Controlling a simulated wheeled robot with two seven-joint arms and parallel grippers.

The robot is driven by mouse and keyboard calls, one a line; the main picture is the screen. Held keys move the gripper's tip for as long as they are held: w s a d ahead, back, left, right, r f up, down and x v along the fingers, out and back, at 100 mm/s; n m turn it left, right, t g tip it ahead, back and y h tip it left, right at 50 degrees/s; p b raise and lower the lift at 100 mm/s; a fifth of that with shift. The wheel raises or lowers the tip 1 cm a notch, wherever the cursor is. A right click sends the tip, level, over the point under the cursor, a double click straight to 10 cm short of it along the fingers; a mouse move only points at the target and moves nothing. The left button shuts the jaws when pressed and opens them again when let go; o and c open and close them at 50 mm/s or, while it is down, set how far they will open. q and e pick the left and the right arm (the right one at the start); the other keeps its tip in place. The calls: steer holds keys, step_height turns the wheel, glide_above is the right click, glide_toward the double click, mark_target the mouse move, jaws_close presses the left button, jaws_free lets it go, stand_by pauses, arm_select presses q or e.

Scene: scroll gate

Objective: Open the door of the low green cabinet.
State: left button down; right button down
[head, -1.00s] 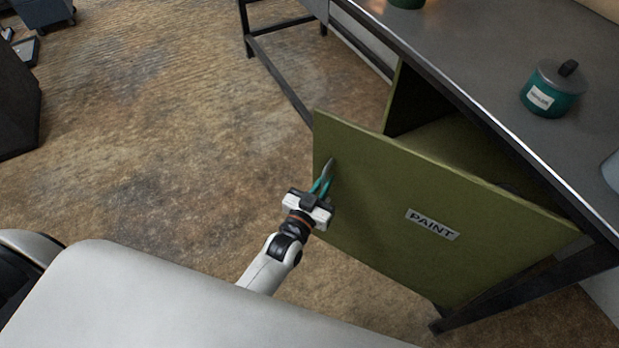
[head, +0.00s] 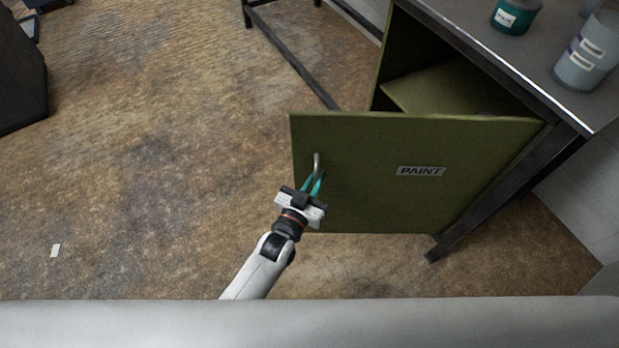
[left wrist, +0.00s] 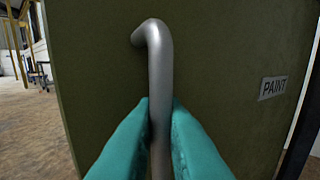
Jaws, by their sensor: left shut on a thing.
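The low green cabinet (head: 388,62) stands under the grey workbench. Its door (head: 370,205), labelled PAINT, stands well open and swung out toward me, with its hinge side at the right. The inside, with a green shelf (head: 450,88), shows above the door's top edge. A grey bar handle (head: 316,160) is on the door's left part. My left gripper (head: 313,183) is at this handle. In the left wrist view its teal fingers (left wrist: 160,135) are shut around the handle bar (left wrist: 160,70). My right gripper is not in view.
The workbench top (head: 545,65) carries a teal pot (head: 513,15) and a grey labelled container (head: 588,55). A dark bench leg (head: 480,220) stands by the door's right end.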

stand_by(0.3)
arm_select(q)
steer(key=c, duration=1.6)
jaws_free()
steer(key=shift+d, duration=0.1)
